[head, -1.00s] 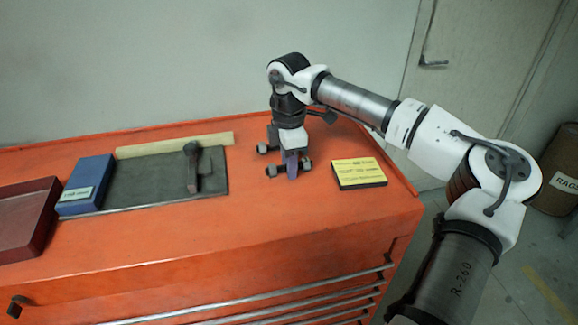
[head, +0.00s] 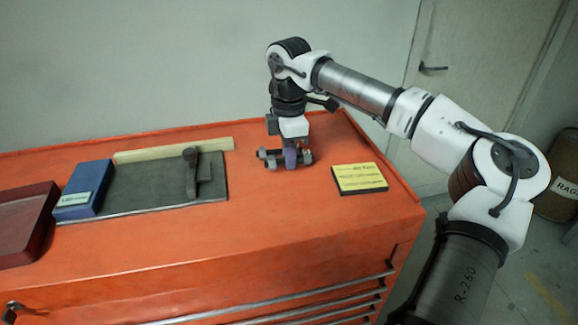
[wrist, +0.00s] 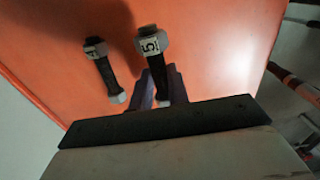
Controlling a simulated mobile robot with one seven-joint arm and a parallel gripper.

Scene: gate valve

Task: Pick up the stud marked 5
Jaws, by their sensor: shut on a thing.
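The stud marked 5 (wrist: 151,47) is a dark rod with grey nuts and a white label reading 5. In the wrist view it lies between the purple fingers of my gripper (wrist: 158,88), which are shut on it. In the head view my gripper (head: 291,163) points down and holds this stud (head: 307,157) crosswise, seemingly just above the orange top. A second stud (wrist: 105,70) lies beside it, apart from the fingers; its label is not clearly readable.
A yellow pad (head: 360,179) lies to the right on the orange cabinet top (head: 250,225). To the left are a dark mat (head: 135,182) with a dark tool (head: 191,170), a pale strip (head: 150,153), a blue box (head: 83,188) and a dark red tray (head: 22,225). The front middle is clear.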

